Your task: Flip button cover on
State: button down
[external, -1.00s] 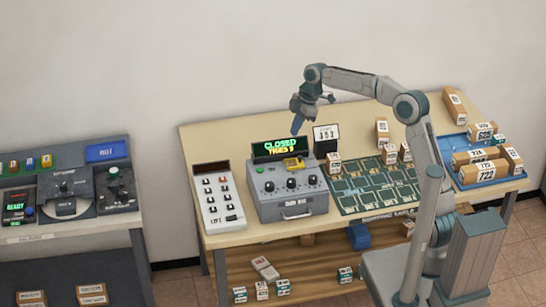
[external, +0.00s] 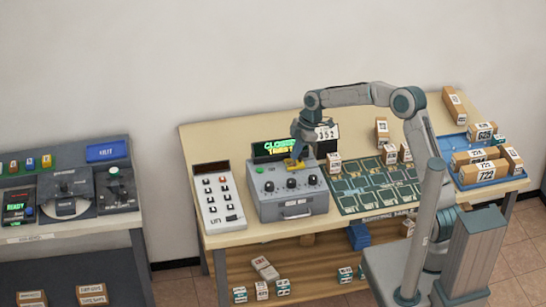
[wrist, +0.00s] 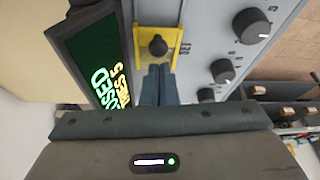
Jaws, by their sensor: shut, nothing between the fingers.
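The yellow button cover (external: 291,163) sits on top of the grey control box (external: 290,205), just in front of its lit display (external: 272,150). In the wrist view the yellow cover (wrist: 155,22) shows as a frame around a dark round knob (wrist: 157,46), with lettering beside it. My gripper (external: 298,155) points down at the cover. In the wrist view its shut, empty fingers (wrist: 158,72) end close to the near edge of the yellow part. I cannot tell whether they touch it.
Several dark knobs (wrist: 222,70) line the box beside the cover. A green sorting mat (external: 375,185) and a blue tray (external: 484,178) with parcels lie to the right.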

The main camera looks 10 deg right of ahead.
jog(key=shift+d+f, duration=0.1)
jog(key=shift+d, duration=0.05)
jog(key=d+b, duration=0.1)
jog(key=d, duration=0.4)
jog(key=shift+d+b, duration=0.15)
jog(key=shift+b, duration=0.25)
jog(key=shift+s+a+r, duration=0.1)
jog(key=shift+a+r, duration=0.1)
jog(key=shift+a, duration=0.25)
jog(key=a, duration=0.1)
jog(key=a+r+p, duration=0.1)
jog(key=a, duration=0.1)
jog(key=shift+s, duration=0.2)
jog(key=b+v, duration=0.1)
jog(key=v, duration=0.8)
jog(key=shift+d+r, duration=0.15)
jog(key=shift+r, duration=0.2)
